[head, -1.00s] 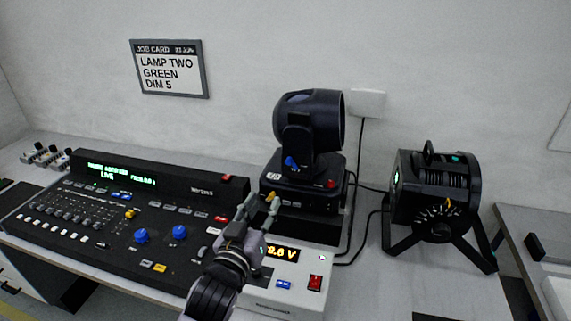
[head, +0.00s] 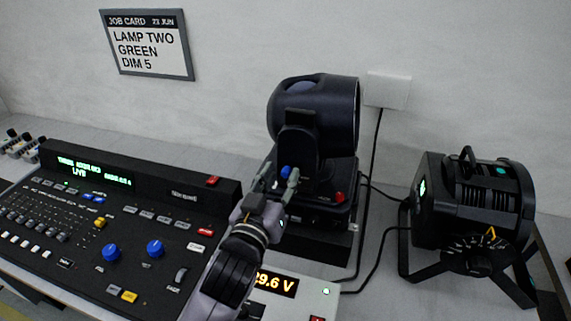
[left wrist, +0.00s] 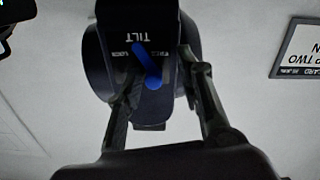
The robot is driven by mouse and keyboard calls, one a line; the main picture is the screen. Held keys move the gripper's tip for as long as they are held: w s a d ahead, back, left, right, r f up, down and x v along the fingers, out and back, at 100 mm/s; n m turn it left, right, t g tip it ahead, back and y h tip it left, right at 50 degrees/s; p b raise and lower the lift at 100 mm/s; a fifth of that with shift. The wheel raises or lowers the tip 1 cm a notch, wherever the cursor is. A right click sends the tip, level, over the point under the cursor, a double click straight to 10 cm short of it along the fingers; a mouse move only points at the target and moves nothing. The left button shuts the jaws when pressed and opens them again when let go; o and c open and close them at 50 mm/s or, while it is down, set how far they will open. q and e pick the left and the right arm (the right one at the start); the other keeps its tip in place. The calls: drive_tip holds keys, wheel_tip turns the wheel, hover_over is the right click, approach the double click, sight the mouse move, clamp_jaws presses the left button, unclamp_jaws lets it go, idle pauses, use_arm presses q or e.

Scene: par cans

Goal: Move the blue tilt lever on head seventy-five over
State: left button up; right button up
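The black moving head (head: 318,110) stands on its base behind the console, with a blue tilt lever (head: 286,172) low on its yoke arm. In the left wrist view the blue lever (left wrist: 150,68) lies slanted on a dark plate marked TILT, with a small label on each side. The picture there is upside down. My left gripper (head: 279,178) is at the lever, its fingers apart on either side of it. In the left wrist view the left gripper (left wrist: 160,72) is open, and I cannot tell whether a finger touches the lever. My right gripper is not in view.
A lighting console (head: 130,215) with blue knobs fills the left. A voltage display unit (head: 305,290) sits in front of the head. A second black lamp (head: 470,205) stands right, with cables between. A job card (head: 148,45) hangs on the wall.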

use_arm(q)
drive_tip(key=shift+w+d, duration=0.1)
drive_tip(key=shift+w, duration=0.1)
drive_tip(key=shift+s+r, duration=0.15)
clamp_jaws()
idle(0.3)
